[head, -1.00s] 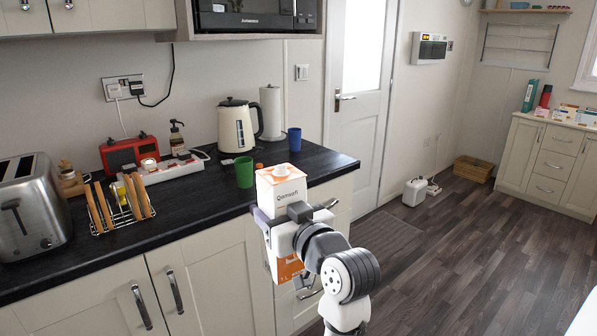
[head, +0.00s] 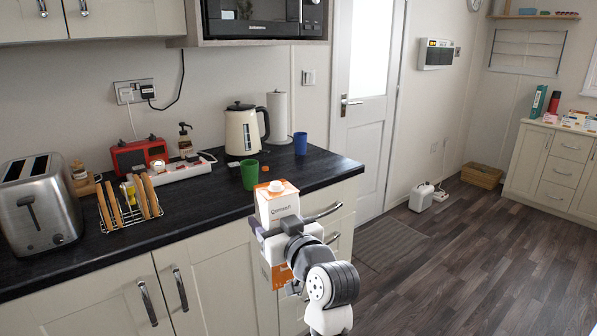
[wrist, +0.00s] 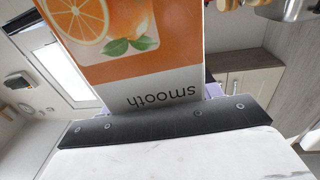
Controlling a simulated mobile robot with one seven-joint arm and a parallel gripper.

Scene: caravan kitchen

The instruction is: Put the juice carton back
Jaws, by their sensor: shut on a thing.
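In the wrist view the carton (wrist: 150,65) fills the upper middle, with an orange picture and the word "smooth" upside down. The gripper's dark bar lies across its near side, and the fingertips are mostly hidden.
The dark counter (head: 205,218) bears a toaster (head: 40,205), a toast rack (head: 128,205), a red radio (head: 138,155), a kettle (head: 242,130), a green cup (head: 250,175) and a blue cup (head: 300,143). A drawer handle (head: 325,212) is close beside the carton.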

